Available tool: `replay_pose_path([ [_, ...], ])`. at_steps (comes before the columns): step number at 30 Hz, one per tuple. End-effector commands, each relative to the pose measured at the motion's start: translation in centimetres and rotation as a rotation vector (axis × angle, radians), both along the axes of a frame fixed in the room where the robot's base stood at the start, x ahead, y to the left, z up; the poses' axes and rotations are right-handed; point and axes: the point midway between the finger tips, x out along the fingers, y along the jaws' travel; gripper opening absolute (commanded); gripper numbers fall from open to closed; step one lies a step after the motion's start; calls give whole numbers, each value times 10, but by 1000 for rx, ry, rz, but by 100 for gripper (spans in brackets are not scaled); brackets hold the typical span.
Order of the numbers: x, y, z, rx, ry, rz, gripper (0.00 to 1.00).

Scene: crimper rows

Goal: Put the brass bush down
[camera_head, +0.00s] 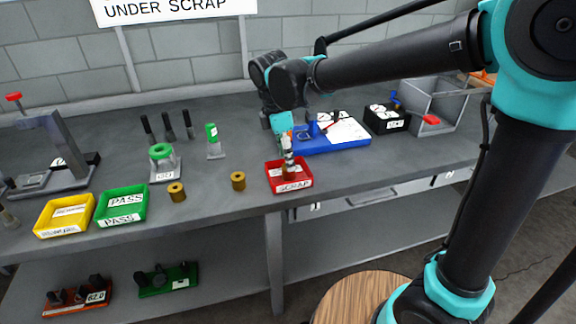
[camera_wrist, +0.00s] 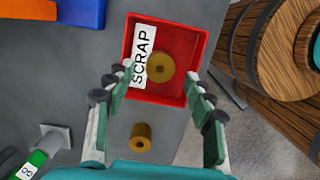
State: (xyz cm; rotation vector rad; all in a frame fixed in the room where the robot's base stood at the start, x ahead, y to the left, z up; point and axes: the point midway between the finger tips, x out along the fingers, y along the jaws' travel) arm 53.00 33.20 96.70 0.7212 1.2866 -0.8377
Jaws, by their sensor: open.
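A brass bush (camera_wrist: 160,68) stands in the red SCRAP tray (camera_wrist: 193,98) in the wrist view, its round end and hole facing up. My gripper (camera_wrist: 159,82) is open, with one finger on each side of this bush and apart from it. In the head view my gripper (camera_head: 288,158) points down over the red tray (camera_head: 291,187) and mostly hides what lies inside. A second brass bush (camera_head: 238,180) stands on the bench left of the tray; it also shows in the wrist view (camera_wrist: 141,138). A third brass bush (camera_head: 176,191) stands farther left.
A green PASS tray (camera_head: 121,206) and a yellow tray (camera_head: 65,216) sit at the left. A gauge with a green ring (camera_head: 161,152) and a green-topped upright piece (camera_head: 212,138) stand behind the bushes. A blue board (camera_head: 338,144) lies behind the red tray. Bare bench separates the bushes.

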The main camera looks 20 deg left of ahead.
Motion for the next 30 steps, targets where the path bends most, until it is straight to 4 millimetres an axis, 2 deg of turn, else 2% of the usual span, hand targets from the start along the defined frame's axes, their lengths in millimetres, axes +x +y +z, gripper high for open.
replay_pose_path([
  [6,-4,5,43,0,0,1,54],
  [12,-6,9,68,0,0,2,54],
  [17,-6,10,75,0,0,1,54],
  [26,-6,9,75,0,0,-2,54],
  [30,3,-8,66,18,-10,-77,54],
])
